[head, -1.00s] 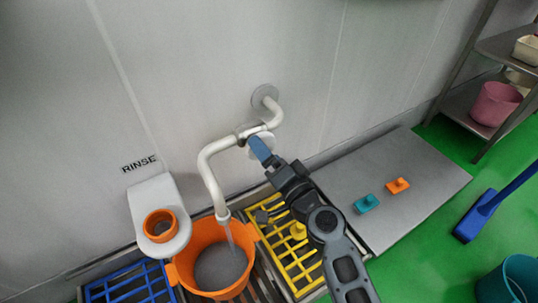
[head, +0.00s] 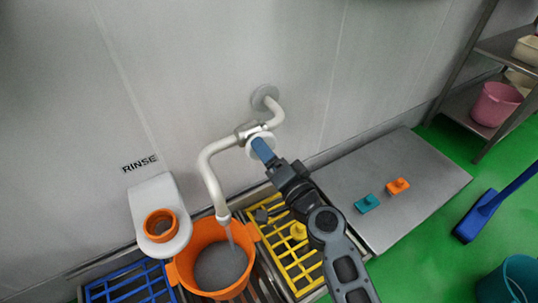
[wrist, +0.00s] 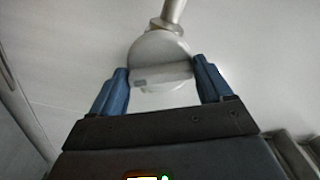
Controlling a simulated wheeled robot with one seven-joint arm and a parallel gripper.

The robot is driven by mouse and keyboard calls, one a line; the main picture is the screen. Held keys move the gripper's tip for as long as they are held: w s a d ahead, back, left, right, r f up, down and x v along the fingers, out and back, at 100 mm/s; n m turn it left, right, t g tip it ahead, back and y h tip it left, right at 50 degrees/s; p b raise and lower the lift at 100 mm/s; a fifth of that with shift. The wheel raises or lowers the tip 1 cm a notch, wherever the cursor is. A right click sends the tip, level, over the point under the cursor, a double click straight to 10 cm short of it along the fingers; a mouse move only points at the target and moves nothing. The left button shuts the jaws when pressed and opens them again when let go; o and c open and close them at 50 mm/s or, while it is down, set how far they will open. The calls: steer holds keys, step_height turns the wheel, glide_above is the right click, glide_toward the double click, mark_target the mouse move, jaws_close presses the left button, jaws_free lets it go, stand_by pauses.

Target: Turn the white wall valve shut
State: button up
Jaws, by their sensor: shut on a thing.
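The white wall valve (head: 250,146) sits on a white pipe (head: 208,170) that comes out of the wall and bends down to a spout. In the wrist view its round white handle (wrist: 160,62) stands between the two blue fingers of my gripper (wrist: 164,88). In the head view my gripper (head: 264,150) is at the valve's front, and its fingers cover part of the handle. It is shut on the handle. A thin stream of water (head: 231,236) shows under the spout, above an orange bucket (head: 186,283) with grey contents.
A white holder with an orange ring (head: 160,210) is on the wall at left, below "RINSE". Blue (head: 125,285) and yellow (head: 272,240) racks flank the bucket. A grey platform (head: 410,170) with teal and orange pieces lies at right.

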steer(key=shift+m, duration=2.8)
steer(key=o, duration=0.9)
steer(key=shift+s+d, duration=0.1)
steer(key=shift+v, duration=3.8)
